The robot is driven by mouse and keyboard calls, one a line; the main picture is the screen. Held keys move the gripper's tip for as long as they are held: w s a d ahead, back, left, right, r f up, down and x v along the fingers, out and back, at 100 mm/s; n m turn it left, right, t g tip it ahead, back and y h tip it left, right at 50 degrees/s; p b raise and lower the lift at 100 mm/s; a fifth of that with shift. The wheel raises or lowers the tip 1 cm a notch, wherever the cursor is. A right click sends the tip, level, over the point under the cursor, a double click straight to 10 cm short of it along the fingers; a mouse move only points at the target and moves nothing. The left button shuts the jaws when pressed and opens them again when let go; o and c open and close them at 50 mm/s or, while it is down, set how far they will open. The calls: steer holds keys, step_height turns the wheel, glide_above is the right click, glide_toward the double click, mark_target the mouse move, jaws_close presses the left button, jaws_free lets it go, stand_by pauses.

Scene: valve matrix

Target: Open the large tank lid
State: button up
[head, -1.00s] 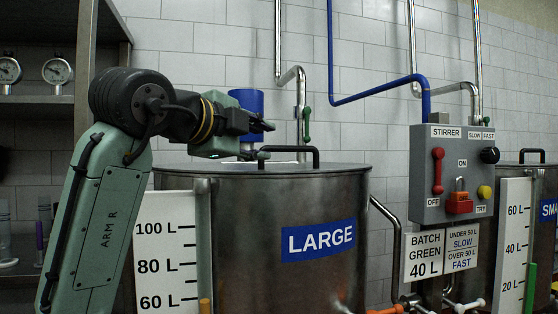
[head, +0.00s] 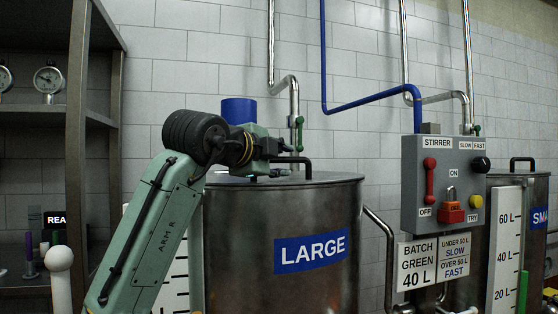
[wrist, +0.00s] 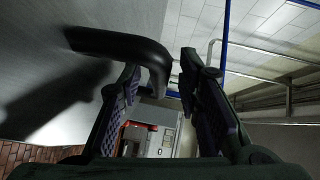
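The large tank (head: 235,225) is a steel drum with a blue LARGE label (head: 310,250). Its grey lid (head: 335,177) lies flat and closed on top. The lid's black arched handle (head: 308,164) stands up from it. My gripper (head: 284,150) is just above and left of the handle's right end in the head view. In the wrist view my gripper (wrist: 165,85) has its two fingers apart. The handle (wrist: 125,46) enters from the left, and its bent end comes down between the fingers, close to the left one. Contact cannot be told.
A grey stirrer control box (head: 445,185) hangs right of the tank. Blue pipe (head: 370,96) and steel pipes (head: 294,100) run down the tiled wall behind. A metal shelf (head: 75,150) stands at left. The small tank (head: 520,235) is at far right.

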steer(key=shift+c, duration=0.3)
jaws_close()
stand_by(0.5)
